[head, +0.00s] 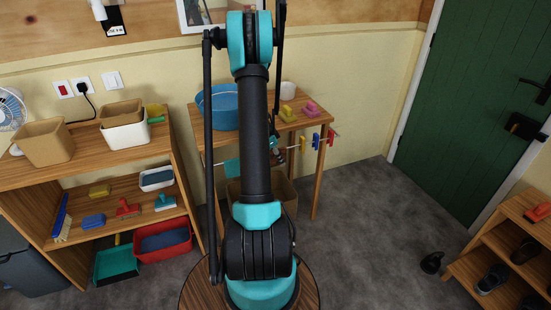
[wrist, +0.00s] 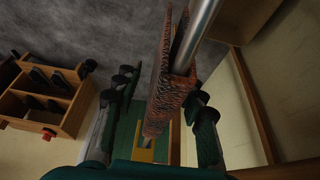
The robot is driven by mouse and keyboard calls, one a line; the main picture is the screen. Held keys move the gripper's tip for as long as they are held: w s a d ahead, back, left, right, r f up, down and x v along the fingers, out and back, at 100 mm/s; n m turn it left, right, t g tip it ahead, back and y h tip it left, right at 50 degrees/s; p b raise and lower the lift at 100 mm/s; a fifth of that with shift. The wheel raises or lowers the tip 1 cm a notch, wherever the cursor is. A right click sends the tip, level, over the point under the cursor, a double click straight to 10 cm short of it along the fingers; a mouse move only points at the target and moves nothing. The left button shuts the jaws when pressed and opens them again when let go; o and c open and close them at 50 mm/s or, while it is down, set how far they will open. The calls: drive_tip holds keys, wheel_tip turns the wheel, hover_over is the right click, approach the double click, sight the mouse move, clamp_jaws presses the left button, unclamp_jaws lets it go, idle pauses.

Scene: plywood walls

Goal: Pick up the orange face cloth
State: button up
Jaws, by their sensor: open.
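The orange face cloth (wrist: 174,88) shows in the wrist view as a rusty orange-brown, rough-textured cloth draped over a metal rail (wrist: 197,32). My gripper (wrist: 160,92) is open, with one dark finger to the left of the cloth and the other to the right. I cannot tell whether either finger touches it. In the head view my gripper is small and mostly hidden behind my arm, by the side table's front, and the cloth is hard to make out there.
A shelf unit (head: 110,190) stands left, a shoe rack (head: 510,235) right. The floor between is mostly clear.

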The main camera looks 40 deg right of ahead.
drive_tip(key=shift+f, duration=0.25)
idle(0.4)
clamp_jaws()
